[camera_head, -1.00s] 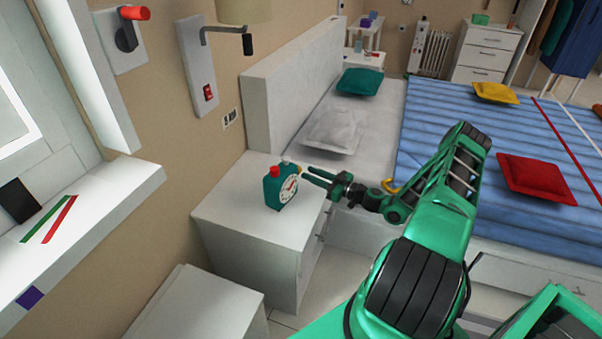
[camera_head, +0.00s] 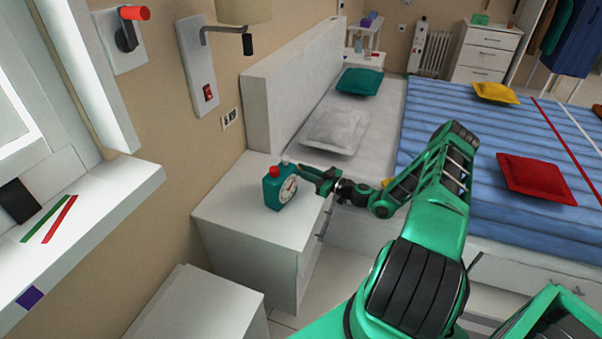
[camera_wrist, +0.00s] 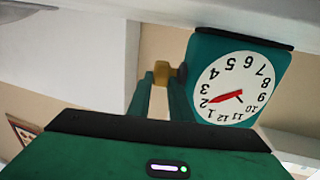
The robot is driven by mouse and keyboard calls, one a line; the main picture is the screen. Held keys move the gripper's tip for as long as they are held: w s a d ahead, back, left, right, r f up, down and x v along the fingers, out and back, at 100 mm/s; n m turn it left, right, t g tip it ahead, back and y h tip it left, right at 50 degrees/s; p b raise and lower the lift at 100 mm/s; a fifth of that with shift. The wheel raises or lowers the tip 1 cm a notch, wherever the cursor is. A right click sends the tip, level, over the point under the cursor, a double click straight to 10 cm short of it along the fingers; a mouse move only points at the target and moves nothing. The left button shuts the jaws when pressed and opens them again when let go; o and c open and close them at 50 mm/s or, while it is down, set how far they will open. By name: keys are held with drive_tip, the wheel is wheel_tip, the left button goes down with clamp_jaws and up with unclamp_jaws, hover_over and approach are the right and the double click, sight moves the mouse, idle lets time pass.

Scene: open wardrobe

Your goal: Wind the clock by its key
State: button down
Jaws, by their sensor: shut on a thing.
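The teal clock (camera_head: 272,194) stands upright on the white bedside cabinet (camera_head: 232,218), with a red knob on top and its white dial facing right. The brass key (camera_wrist: 163,72) sticks out from the clock's side on a dark shaft. My gripper (camera_head: 302,171) reaches in from the right. In the wrist view its green fingers (camera_wrist: 164,92) are shut on the key, one on each side. The key is hidden in the head view.
The bed (camera_head: 440,110) with its white headboard (camera_head: 290,80) is behind and right of the cabinet. A wall lamp (camera_head: 243,15) and a red switch (camera_head: 208,92) are on the wall above. A white windowsill (camera_head: 110,200) juts out at left. The cabinet top around the clock is otherwise clear.

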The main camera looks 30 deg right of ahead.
drive_tip(key=shift+d+r, duration=0.1)
